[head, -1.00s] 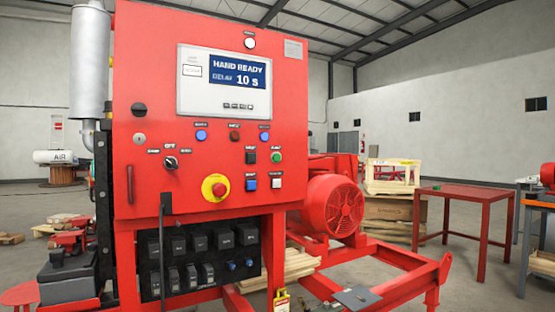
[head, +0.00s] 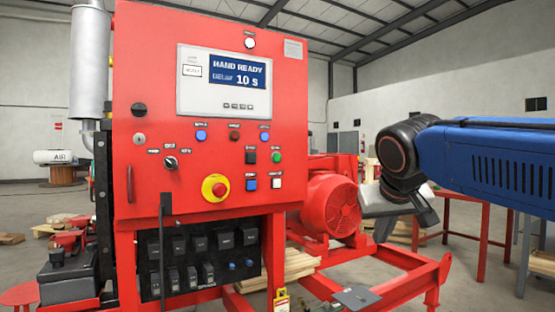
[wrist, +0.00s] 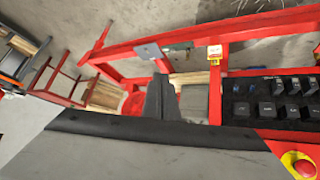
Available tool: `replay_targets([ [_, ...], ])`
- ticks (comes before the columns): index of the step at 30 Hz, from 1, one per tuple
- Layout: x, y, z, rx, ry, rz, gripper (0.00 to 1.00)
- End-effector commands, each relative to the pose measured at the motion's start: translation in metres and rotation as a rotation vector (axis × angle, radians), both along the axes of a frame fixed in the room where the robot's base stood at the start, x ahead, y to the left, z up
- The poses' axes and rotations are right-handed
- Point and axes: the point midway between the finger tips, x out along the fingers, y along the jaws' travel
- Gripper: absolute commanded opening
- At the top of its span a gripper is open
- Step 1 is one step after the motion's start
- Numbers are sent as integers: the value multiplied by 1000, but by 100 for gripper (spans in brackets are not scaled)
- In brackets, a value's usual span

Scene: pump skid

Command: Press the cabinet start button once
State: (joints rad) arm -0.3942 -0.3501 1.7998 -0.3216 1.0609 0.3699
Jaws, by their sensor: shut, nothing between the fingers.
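The red cabinet (head: 215,110) stands at left centre in the head view. Its green button (head: 275,157), which I take as the start button, sits low on the right side of the panel under a small label too blurred to read. My gripper (head: 382,232) hangs to the right of the cabinet, clearly apart from the button. In the wrist view its fingers (wrist: 162,84) are together and empty. The button is not visible in that view. The cabinet display (head: 238,75) reads "HAND READY" and 10 s.
A red emergency stop on yellow (head: 215,188) sits left of and below the green button; it also shows in the wrist view (wrist: 304,168). Black, blue and white buttons crowd the green one. A red motor (head: 330,205) and skid frame (head: 400,290) lie below right.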

Motion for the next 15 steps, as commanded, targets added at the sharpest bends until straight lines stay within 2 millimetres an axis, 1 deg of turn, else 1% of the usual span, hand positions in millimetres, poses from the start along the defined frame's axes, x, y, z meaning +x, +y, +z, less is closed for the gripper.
replay_targets([
  [1,12,14,14,3,-16,6,0],
  [6,43,54,58,15,-76,12,0],
  [8,53,69,74,20,-98,15,0],
  [12,75,107,108,39,-148,18,0],
  [15,86,132,130,54,-181,19,0],
])
